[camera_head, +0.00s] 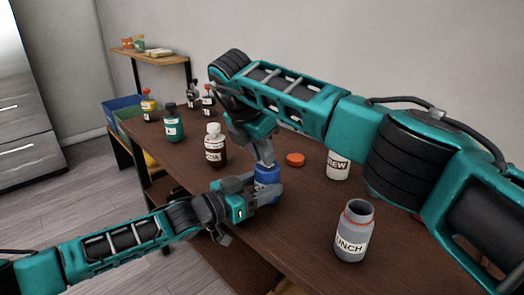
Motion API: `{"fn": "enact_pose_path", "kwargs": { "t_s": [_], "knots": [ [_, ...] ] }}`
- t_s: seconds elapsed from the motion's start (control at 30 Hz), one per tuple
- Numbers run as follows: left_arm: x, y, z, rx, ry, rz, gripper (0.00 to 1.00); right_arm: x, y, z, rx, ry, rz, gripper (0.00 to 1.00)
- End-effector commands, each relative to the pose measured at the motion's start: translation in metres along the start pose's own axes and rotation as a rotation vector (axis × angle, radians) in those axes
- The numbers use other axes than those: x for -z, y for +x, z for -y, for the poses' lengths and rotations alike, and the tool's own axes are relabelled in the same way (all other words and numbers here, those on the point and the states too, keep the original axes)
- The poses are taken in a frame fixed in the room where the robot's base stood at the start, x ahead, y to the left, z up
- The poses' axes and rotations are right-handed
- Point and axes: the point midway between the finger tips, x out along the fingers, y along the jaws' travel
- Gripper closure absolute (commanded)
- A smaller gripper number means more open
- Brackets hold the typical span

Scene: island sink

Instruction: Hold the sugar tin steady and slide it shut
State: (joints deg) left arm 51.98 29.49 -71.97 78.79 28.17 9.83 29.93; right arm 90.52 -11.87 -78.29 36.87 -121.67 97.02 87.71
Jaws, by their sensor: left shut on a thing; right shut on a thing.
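A small blue container (267,173), which I take to be the sugar tin, is between my two grippers at the near edge of the brown table. My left gripper (268,192) comes from the left and is shut on its lower part. My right gripper (266,162) reaches down from above and is shut on its top. The fingers hide much of the tin, and no label shows. I cannot tell whether its lid is open or closed.
A dark bottle with a white cap (215,150), a teal bottle (174,127) and several smaller bottles stand to the left. An orange lid (295,159) lies behind the tin. A white jar (338,166) and a grey open jar (354,235) stand right.

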Motion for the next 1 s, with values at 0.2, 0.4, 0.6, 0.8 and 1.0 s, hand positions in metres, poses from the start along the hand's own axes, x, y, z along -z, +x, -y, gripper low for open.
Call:
{"fn": "enact_pose_path", "kwargs": {
  "t_s": [0.2, 0.4, 0.6, 0.8, 1.0],
  "knots": [
    [-0.0007, 0.0, -0.0004, 0.0, 0.0, 0.001, 0.74, -0.0002, -0.0002, -0.0028, 0.0, 0.001, 0.001, 1.0],
    [-0.0007, 0.0, -0.0004, -0.001, 0.0, 0.001, 0.74, -0.0001, -0.0004, -0.0029, -0.001, 0.0, 0.0, 0.81],
    [-0.0007, 0.0, -0.0004, -0.001, 0.0, 0.001, 0.74, -0.0001, -0.0003, -0.0028, -0.001, 0.0, 0.0, 0.62],
    [-0.0007, 0.0, -0.0004, -0.001, 0.0, 0.001, 0.74, 0.0, -0.0003, -0.0028, -0.001, 0.0, 0.0, 0.57],
    [-0.0006, 0.0, -0.0004, -0.001, 0.0, 0.001, 0.74, -0.0003, -0.0091, -0.0034, -0.003, -0.001, 0.002, 0.57]
  ]
}}
